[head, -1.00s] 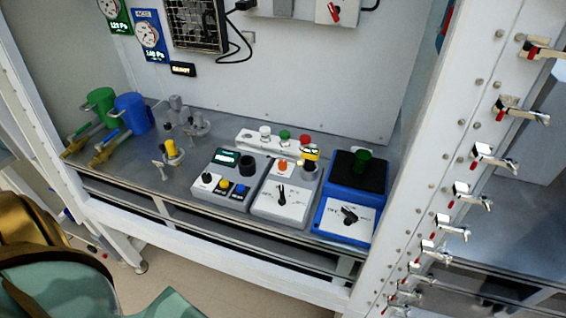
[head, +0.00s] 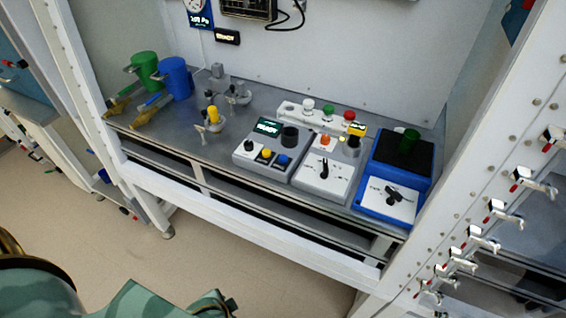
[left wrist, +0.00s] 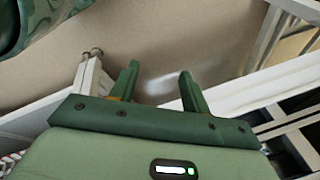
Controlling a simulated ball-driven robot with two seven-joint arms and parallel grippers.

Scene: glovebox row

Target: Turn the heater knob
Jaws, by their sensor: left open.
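A blue box (head: 371,180) with a black top plate (head: 403,155) stands at the right end of the bench. A dark knob (head: 391,195) sits on its white front panel; its lettering is too small to read surely. A similar dark knob (head: 324,169) is on the grey box (head: 312,184) to its left. I cannot tell for certain which is the heater knob. My left gripper (left wrist: 158,68) is open and empty in the left wrist view, over floor and white frame parts, apart from both knobs. My green arm shows at the head view's lower left. My right gripper is not in view.
A green cylinder (head: 409,141) stands on the black plate. Another grey box (head: 242,158) with buttons and green and blue mugs (head: 175,79) are further left. A white frame post (head: 480,150) rises right of the blue box. A white front rail (head: 270,243) edges the bench.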

